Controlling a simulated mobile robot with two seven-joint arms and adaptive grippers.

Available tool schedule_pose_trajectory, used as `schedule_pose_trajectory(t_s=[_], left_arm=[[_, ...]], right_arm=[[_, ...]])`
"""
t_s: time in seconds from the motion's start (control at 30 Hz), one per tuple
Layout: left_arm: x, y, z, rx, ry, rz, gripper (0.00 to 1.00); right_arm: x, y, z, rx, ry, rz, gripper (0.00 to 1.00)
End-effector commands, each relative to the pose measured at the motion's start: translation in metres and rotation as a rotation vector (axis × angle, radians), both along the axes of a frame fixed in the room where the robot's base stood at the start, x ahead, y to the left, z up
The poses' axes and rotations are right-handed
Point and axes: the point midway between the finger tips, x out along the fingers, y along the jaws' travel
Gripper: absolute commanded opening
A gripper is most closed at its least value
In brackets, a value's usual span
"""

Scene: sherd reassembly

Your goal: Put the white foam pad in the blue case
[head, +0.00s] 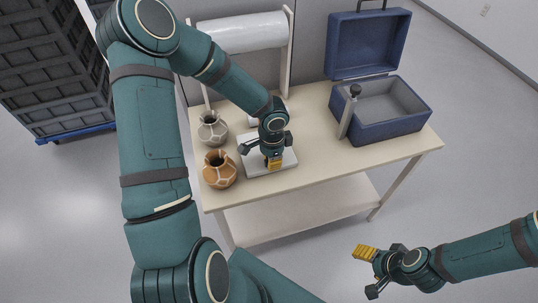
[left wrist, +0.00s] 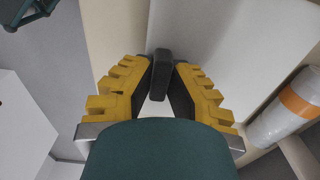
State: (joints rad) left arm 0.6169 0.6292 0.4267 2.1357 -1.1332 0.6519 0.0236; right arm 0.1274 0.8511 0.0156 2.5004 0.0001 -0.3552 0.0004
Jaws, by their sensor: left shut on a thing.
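The white foam pad (head: 254,166) lies flat on the table between the vases and the case; in the left wrist view (left wrist: 205,45) it fills the upper middle. My right gripper (head: 366,270) is in front of the table, open and empty.
A grey vase (head: 212,130) and an orange vase (head: 219,170) stand left of the pad. A tool with a dark knob (head: 349,112) stands at the case's left side. A large white roll (head: 243,33) hangs behind. The table between pad and case is clear.

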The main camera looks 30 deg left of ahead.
Motion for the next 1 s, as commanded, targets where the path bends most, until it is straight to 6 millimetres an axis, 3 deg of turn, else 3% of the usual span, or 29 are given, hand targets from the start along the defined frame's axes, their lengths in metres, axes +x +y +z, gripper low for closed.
schedule_pose_trajectory(t_s=[0.5,0.87,1.0], left_arm=[[0.001,0.000,0.086,0.002,-0.002,0.000,0.00],[0.000,0.000,0.107,0.001,-0.001,0.000,0.00],[0.000,0.000,0.132,0.001,-0.002,0.000,0.00]], right_arm=[[-0.005,0.001,0.030,0.003,0.014,0.003,0.64],[-0.007,0.001,0.039,0.003,0.016,0.003,0.64],[-0.006,0.001,0.057,0.002,0.016,0.001,0.64]])
